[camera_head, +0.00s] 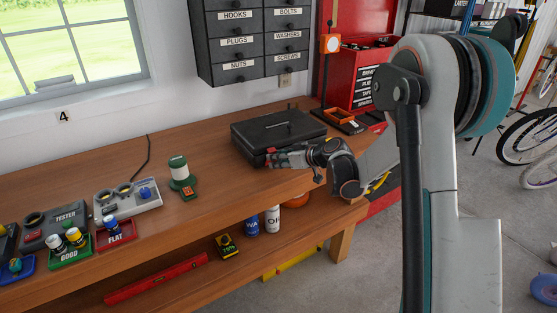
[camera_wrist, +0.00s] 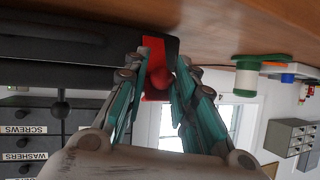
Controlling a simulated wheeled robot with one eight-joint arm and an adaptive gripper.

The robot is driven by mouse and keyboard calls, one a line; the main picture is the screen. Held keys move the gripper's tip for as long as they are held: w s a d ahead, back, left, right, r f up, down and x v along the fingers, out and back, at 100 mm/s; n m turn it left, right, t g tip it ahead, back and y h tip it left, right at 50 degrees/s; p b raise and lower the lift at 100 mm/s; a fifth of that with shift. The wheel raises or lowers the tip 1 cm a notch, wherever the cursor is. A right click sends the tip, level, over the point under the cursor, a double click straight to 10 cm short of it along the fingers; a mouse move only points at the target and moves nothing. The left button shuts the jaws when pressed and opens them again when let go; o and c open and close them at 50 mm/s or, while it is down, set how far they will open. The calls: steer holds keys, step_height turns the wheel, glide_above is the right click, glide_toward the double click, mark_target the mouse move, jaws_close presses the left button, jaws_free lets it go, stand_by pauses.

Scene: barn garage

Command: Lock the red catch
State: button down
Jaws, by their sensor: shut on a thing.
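A closed black case (camera_head: 290,122) lies on the workbench. My gripper (camera_head: 276,158) is at the left part of its front side. In the wrist view, which is upside down, the case (camera_wrist: 60,50) fills the upper left. The red catch (camera_wrist: 154,56) is a flat red plate on the case front with a round red knob. My gripper (camera_wrist: 163,72) has its fingers on either side of the knob and is shut on the catch. Whether the catch is fully engaged cannot be told. In the head view my gripper hides most of the catch.
Drawers hang above.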

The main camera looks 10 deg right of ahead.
steer(key=c, duration=1.4)
jaws_free()
steer(key=shift+s+d+r, duration=0.1)
steer(key=v, duration=1.1)
steer(key=shift+s+d+r, duration=0.2)
steer(key=shift+s, duration=0.05)
